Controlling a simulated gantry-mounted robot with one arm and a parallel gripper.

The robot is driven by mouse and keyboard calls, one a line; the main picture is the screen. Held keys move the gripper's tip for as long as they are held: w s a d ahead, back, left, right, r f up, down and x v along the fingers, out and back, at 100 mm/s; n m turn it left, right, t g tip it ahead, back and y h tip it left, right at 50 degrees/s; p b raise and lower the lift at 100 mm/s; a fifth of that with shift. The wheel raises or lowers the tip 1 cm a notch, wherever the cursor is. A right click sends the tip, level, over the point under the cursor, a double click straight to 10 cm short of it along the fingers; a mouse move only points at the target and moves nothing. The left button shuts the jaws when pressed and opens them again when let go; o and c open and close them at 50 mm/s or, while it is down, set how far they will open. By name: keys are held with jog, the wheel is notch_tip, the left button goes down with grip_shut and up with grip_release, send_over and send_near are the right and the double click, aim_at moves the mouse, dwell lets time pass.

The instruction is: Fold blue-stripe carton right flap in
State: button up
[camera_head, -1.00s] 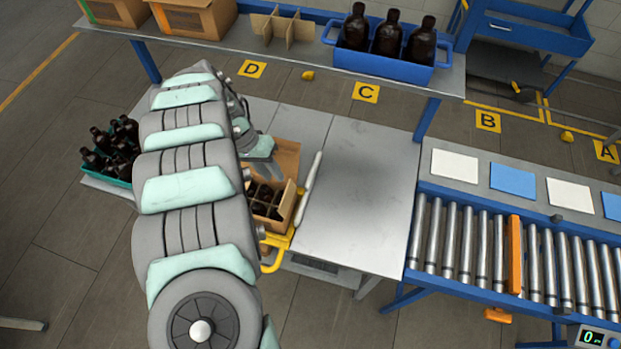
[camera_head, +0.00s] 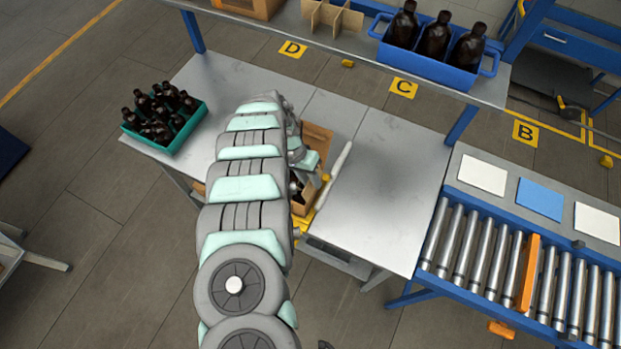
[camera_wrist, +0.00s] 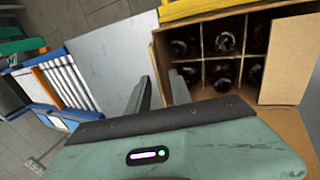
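The open carton (camera_wrist: 225,92) shows at upper right in the wrist view, with dark bottles (camera_wrist: 224,42) between cardboard dividers. One flap (camera_wrist: 292,60) stands at its right side, and another cardboard panel (camera_wrist: 285,122) spreads at the near side. No blue stripe is visible. My gripper (camera_wrist: 161,90) is open, its two fingers apart at the carton's left edge. The left finger is outside over the table; the right is at the carton's inner side. I cannot tell whether either touches. In the head view my arm hides much of the carton (camera_head: 318,138).
A yellow frame (camera_head: 303,222) is at the carton's near side. A green crate of bottles (camera_head: 190,125) stands left. A roller conveyor (camera_head: 470,245) is at right. The table's right half is clear.

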jog(key=shift+f, duration=0.1)
jog(key=shift+c, duration=0.3)
grip_shut()
dwell(1.1)
